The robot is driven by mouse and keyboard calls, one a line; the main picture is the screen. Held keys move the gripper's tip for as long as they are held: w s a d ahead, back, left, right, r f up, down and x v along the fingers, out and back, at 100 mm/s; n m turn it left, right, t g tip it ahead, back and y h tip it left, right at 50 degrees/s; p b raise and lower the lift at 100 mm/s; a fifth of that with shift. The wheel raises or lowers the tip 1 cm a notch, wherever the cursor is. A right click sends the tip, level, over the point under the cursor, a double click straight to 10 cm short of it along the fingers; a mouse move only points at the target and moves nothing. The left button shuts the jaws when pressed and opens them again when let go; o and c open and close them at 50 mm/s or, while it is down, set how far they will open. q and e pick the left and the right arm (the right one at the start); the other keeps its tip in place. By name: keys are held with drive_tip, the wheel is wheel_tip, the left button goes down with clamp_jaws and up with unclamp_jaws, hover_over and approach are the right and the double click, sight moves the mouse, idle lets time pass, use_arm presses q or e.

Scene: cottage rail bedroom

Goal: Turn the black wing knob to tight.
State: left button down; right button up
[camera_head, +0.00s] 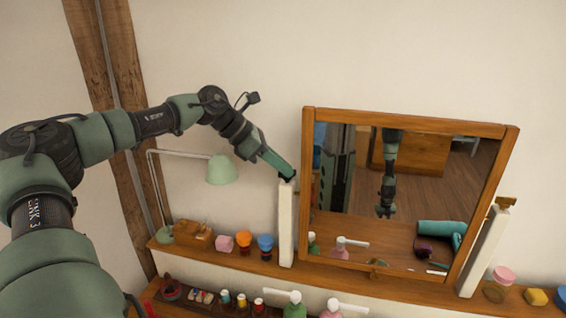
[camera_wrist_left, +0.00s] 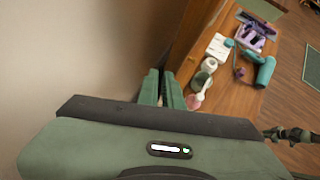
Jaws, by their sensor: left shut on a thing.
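The wood-framed mirror (camera_head: 310,190) stands tilted between two white posts on a wooden shelf. My left gripper (camera_head: 290,175) is at the top of the left white post (camera_head: 286,225), beside the mirror's left edge. A small dark piece shows at its fingertips there; I take it for the black wing knob, mostly hidden by the fingers. The gripper is shut on it. In the left wrist view the two green fingers (camera_wrist_left: 163,88) are close together, and the knob between them cannot be made out. My right gripper is not clearly in view.
A brown knob (camera_head: 505,202) tops the right post (camera_head: 484,252). A green lamp (camera_head: 222,170), a pink jar (camera_head: 225,243), and orange and blue-lidded jars (camera_head: 265,243) stand left of the mirror. Bottles (camera_head: 294,308) stand in front. The wall above is clear.

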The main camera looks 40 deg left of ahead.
use_arm(q)
drive_tip(key=m, duration=0.1)
drive_tip(key=m+g+h+b, duration=0.1)
drive_tip(key=shift+w+a+f+m, duration=0.1)
drive_tip(key=shift+a+f+m, duration=0.05)
drive_tip(key=shift+f+m, duration=0.2)
drive_tip(key=shift+m+g+h+b, duration=0.7)
drive_tip(key=shift+m+g, duration=0.2)
drive_tip(key=shift+m, duration=0.15)
drive_tip(key=shift+r, duration=0.1)
drive_tip(key=c, duration=1.6)
unclamp_jaws()
drive_tip(key=shift+a+r, duration=0.1)
drive_tip(key=shift+r, duration=0.05)
